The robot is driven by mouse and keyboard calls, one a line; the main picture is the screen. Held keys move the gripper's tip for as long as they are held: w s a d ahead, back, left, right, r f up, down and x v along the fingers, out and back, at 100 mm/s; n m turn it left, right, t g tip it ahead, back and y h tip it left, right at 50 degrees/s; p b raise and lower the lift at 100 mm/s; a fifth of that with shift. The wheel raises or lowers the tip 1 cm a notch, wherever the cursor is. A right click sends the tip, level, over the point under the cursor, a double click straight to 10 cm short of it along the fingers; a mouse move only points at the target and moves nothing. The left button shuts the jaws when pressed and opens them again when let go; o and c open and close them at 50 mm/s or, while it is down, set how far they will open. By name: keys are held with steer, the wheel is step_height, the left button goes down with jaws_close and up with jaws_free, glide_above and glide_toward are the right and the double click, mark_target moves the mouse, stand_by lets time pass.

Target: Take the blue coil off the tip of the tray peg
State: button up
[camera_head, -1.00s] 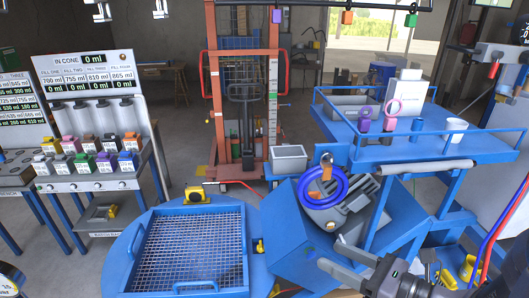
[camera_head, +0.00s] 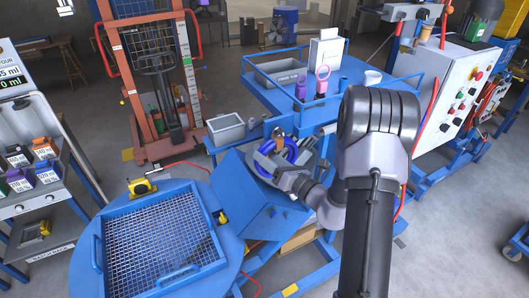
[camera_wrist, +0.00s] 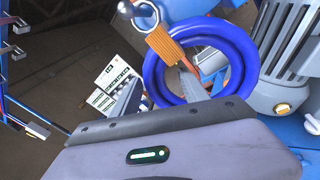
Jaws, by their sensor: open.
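The blue coil (camera_head: 292,151) hangs at the tray's near side in the head view, partly covered by my gripper (camera_head: 268,160). In the wrist view the coil (camera_wrist: 240,62) is a thick ring.
A grey ribbed motor (camera_wrist: 291,45) stands close right of the coil. The blue railed tray (camera_head: 378,67) holds a pink-handled item, a white box and a cup. A round blue table with a mesh sieve (camera_head: 160,240) stands front left.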

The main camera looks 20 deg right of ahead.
steer(key=shift+x, duration=1.15)
steer(key=shift+a, duration=0.1)
steer(key=shift+s, duration=0.1)
jaws_close()
steer(key=c, duration=0.8)
jaws_free()
jaws_close()
steer(key=shift+r+p, duration=0.65)
steer(key=shift+r, duration=0.05)
stand_by(0.8)
